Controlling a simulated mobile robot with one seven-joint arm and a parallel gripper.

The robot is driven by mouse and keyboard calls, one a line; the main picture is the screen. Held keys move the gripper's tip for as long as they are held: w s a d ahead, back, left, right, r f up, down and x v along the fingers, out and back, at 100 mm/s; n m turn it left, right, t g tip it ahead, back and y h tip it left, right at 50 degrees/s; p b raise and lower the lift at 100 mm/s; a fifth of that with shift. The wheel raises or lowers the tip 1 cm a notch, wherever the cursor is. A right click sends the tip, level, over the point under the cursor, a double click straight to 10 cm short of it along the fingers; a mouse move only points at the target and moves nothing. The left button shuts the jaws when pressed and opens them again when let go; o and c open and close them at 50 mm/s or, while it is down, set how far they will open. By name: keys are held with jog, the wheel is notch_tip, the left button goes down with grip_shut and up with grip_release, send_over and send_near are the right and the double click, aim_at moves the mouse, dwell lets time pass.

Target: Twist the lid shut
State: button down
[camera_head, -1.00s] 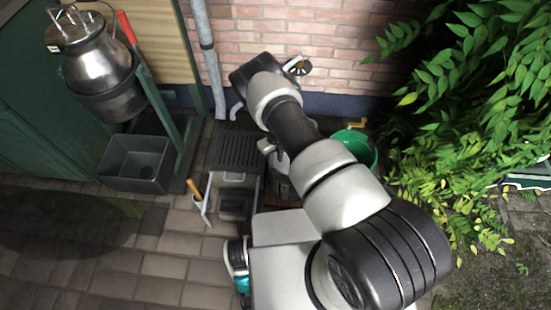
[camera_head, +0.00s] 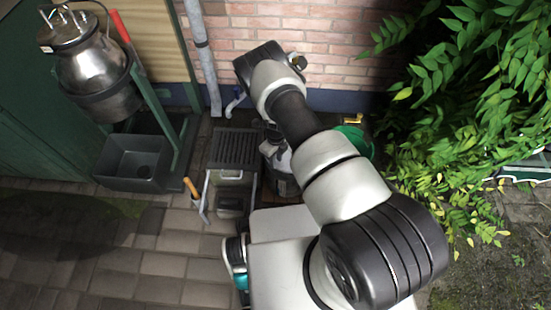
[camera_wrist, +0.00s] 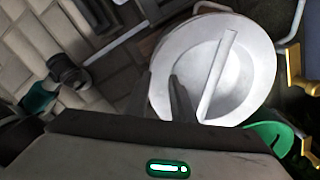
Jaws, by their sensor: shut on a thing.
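A round pale metal lid (camera_wrist: 252,70) with a raised straight bar across its top fills the upper middle of the wrist view. My gripper (camera_wrist: 166,82) is at the lid's left edge, with one dark fingertip over the lid and the other just outside its rim. It is shut on the lid, though the exact contact is hard to see. In the head view a grey metal churn (camera_head: 284,172) stands partly hidden under my arm. My gripper (camera_head: 272,138) is over its top there, and the lid is mostly covered. How the lid sits on the neck cannot be told.
A slatted dark rack (camera_head: 236,148) stands left of the churn. A green bucket (camera_head: 355,140) is close on the right. A brick wall (camera_head: 340,50) is behind and leafy branches (camera_head: 470,90) crowd the right. A large metal can (camera_head: 92,70) hangs in a stand at far left.

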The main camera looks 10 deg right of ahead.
jog(key=shift+s+d+n, duration=0.45)
jog(key=shift+d+n, duration=0.15)
jog(key=shift+n, duration=0.4)
jog(key=c, duration=1.4)
grip_release()
jog(key=shift+c, duration=0.2)
notch_tip(320, 180, up, 18)
jog(key=p, duration=0.5)
jog(key=shift+f, duration=0.25)
